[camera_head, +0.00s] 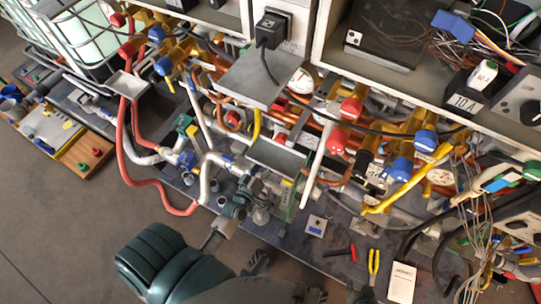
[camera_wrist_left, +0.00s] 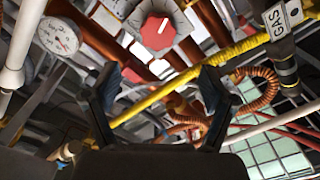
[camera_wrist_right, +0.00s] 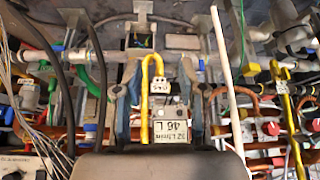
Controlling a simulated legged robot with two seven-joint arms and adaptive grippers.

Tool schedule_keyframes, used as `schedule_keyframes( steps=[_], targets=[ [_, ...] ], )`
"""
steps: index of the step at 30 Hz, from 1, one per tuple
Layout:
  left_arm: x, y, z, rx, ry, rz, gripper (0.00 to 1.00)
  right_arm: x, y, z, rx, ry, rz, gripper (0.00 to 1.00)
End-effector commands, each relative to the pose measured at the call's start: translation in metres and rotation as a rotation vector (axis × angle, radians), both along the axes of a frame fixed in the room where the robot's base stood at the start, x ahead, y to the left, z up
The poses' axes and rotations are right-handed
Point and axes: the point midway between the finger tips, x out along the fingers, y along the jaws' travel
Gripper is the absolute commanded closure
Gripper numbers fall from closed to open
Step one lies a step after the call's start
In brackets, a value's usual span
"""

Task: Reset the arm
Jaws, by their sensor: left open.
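My right gripper (camera_wrist_right: 156,95) is open in the right wrist view, its two fingers well apart. A yellow hooked pipe (camera_wrist_right: 146,75) and a white label reading 12 L/min (camera_wrist_right: 172,132) show between the fingers, with no visible grip on them. My left gripper (camera_wrist_left: 158,98) is open in the left wrist view. A yellow pipe (camera_wrist_left: 190,72) crosses behind its fingers, below a red knob (camera_wrist_left: 158,30).
Dense pipes and valves run below a shelf (camera_head: 427,88). Red-handled pliers (camera_head: 340,251), yellow-handled pliers (camera_head: 373,262) and a white box (camera_head: 401,283) lie at the lower right. A wooden board (camera_head: 85,158) is at the left. The floor (camera_head: 60,235) at lower left is clear.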

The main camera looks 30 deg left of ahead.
Motion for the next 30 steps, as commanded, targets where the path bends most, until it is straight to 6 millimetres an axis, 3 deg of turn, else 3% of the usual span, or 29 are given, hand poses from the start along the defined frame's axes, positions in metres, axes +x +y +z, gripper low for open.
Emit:
schedule_keyframes(
  steps=[20, 23, 25, 29, 30],
  targets=[
    [-0.004, -0.006, -0.007, 0.021, 0.035, -0.020, 0.16, 0.000, 0.000, -0.006, -0.002, 0.012, 0.000, 0.60],
    [-0.014, -0.024, -0.036, 0.097, 0.165, -0.091, 0.16, 0.001, 0.000, -0.026, -0.011, 0.046, 0.000, 0.60],
    [-0.031, -0.043, -0.071, 0.183, 0.314, -0.174, 0.16, -0.001, -0.001, -0.050, -0.020, 0.084, 0.001, 0.60],
    [-0.094, -0.072, -0.147, 0.375, 0.647, -0.364, 0.16, -0.017, -0.005, -0.104, -0.039, 0.172, 0.001, 0.60],
    [-0.119, -0.076, -0.168, 0.433, 0.748, -0.421, 0.16, -0.025, -0.007, -0.120, -0.045, 0.199, 0.002, 0.60]
  ],
)
